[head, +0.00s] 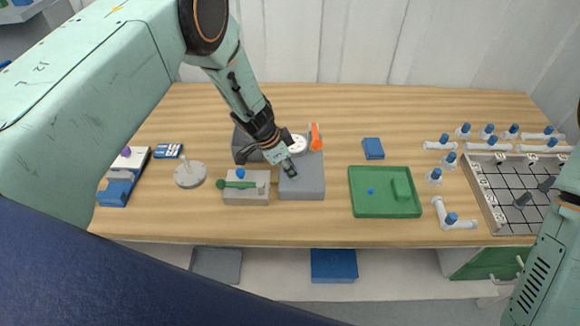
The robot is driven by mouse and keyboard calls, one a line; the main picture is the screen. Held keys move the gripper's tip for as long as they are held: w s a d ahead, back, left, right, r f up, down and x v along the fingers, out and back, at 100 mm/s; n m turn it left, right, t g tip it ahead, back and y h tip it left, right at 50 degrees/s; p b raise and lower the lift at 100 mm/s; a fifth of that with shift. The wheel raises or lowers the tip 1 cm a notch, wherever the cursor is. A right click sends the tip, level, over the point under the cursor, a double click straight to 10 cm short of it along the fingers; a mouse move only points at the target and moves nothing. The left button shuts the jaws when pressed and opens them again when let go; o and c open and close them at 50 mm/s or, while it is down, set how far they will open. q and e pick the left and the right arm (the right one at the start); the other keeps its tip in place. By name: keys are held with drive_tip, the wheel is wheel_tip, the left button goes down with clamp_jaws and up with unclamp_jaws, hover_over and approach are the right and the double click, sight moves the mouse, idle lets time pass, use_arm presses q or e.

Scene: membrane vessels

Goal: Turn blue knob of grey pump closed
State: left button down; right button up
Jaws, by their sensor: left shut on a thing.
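A grey block-shaped device (312,183) stands mid-table, with a white round dial (297,145) and an orange lever (315,138) behind it. My left gripper (289,168) reaches down over its back left part. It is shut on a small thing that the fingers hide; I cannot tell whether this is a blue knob. A paler grey box (246,195) stands just to the left, with a blue knob (240,173) on top and a green handle (235,184). The gripper is apart from that knob. I cannot tell for sure which device is the pump.
A dark grey box (240,140) stands behind the gripper. A round grey stand (190,175) is to the left. A green tray (385,210) and a small blue box (373,148) are to the right. Several blue-capped white fittings (449,161) stand beside a gridded tray (497,205).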

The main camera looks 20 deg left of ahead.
use_arm(q)
drive_tip(key=shift+w+r+m, duration=0.1)
drive_tip(key=shift+m, duration=0.7)
drive_tip(key=shift+g+h, duration=0.3)
drive_tip(key=c, duration=1.1)
unclamp_jaws()
drive_tip(key=shift+o, duration=0.2)
drive_tip(key=v, duration=1.2)
drive_tip(key=shift+d, duration=0.15)
drive_tip(key=x, duration=1.2)
